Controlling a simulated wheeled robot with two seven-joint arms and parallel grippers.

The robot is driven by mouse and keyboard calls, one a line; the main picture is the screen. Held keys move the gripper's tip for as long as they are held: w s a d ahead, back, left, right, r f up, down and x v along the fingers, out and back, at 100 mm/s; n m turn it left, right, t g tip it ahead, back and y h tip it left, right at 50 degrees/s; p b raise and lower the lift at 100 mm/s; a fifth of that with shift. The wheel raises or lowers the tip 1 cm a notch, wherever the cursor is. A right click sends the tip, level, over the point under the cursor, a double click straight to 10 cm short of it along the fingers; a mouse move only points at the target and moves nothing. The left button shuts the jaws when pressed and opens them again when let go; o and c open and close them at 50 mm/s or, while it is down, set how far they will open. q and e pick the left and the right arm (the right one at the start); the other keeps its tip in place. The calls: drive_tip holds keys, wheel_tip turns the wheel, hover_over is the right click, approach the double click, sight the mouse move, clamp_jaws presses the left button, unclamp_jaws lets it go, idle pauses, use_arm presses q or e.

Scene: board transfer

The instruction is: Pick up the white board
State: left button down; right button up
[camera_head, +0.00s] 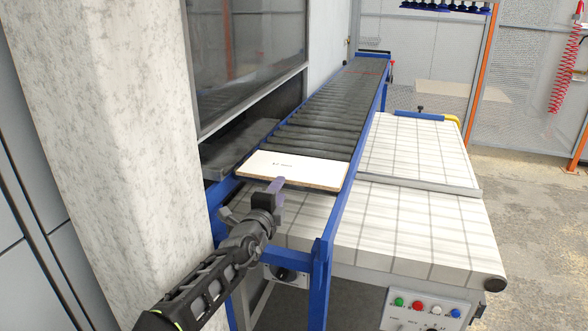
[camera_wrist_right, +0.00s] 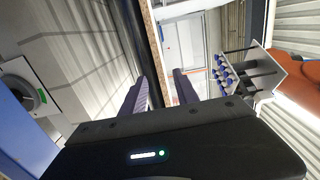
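The white board (camera_head: 290,170) lies flat across the near end of the roller conveyor, with small dark print on top and a brown front edge. My right gripper (camera_head: 274,191) is at the board's near edge in the head view. In the right wrist view the board shows edge-on as a thin brown speckled strip (camera_wrist_right: 153,45). It runs between the two purple fingers of my right gripper (camera_wrist_right: 162,84). The fingers are apart, with a visible gap on the right side of the strip. Whether the left finger touches the board is unclear. My left gripper is not in view.
The dark roller conveyor (camera_head: 325,115) with blue side rails runs away to the back. A white tiled table (camera_head: 405,228) stands to its right, with a button panel (camera_head: 425,308) below. A pale pillar (camera_head: 125,150) and a glass-fronted machine (camera_head: 245,50) close off the left.

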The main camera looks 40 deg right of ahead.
sight(294, 169)
drive_tip(key=p+x, duration=0.1)
drive_tip(key=x, duration=0.4)
drive_tip(key=shift+p, duration=0.4)
drive_tip(key=shift+s, duration=0.1)
clamp_jaws()
drive_tip(key=shift+r, duration=0.1)
idle(1.2)
